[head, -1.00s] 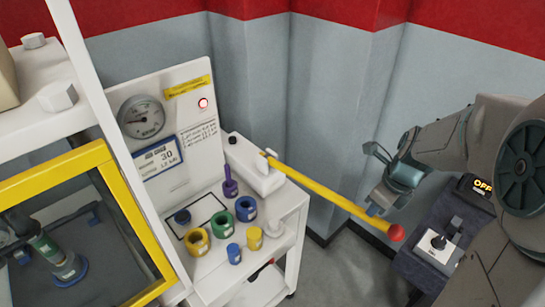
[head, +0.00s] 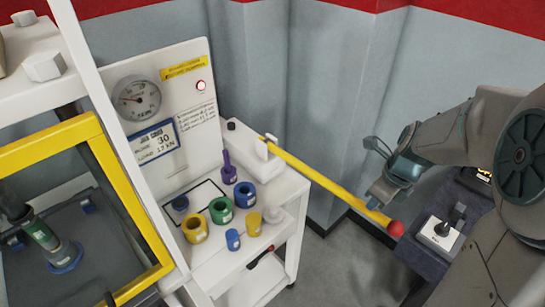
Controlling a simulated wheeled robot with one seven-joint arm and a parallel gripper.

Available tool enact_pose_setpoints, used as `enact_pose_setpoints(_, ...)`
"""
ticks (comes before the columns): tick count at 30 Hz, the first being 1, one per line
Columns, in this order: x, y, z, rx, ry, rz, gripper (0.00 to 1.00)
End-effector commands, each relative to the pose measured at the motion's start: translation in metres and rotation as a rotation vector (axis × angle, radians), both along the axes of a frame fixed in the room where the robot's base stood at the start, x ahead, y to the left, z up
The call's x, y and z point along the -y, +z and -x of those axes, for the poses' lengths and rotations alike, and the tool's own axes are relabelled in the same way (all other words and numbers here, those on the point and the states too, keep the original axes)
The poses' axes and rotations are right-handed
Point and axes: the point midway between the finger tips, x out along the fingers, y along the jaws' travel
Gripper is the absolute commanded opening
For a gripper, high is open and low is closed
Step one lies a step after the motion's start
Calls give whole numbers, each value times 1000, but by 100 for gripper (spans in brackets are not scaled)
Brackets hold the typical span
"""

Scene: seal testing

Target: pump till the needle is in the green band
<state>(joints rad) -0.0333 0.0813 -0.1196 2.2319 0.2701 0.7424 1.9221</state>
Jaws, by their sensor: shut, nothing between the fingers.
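The round gauge (head: 137,98) is on the white panel at upper left. Its dark needle appears to point left; I cannot make out a green band at this size. The long yellow pump lever (head: 318,178) slopes down to the right from the white pump block (head: 252,152) and ends in a red knob (head: 395,228). My gripper (head: 376,201) is shut and empty, its tip by the lever just short of the knob. I cannot tell whether it touches the lever.
The white cart (head: 262,215) carries several coloured rings and cylinders and a purple tool (head: 228,167). A yellow-framed enclosure (head: 110,165) stands at left. Grey walls are close behind the lever.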

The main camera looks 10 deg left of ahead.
Motion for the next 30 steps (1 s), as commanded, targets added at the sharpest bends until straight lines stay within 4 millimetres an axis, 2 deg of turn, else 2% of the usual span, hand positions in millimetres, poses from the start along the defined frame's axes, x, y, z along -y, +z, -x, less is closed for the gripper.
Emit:
enact_pose_setpoints(1,0,-9,0,-2,0,0,0)
enact_pose_setpoints(21,3,-69,2,-2,-1,0,0)
enact_pose_setpoints(30,4,-83,3,-3,-1,0,0)
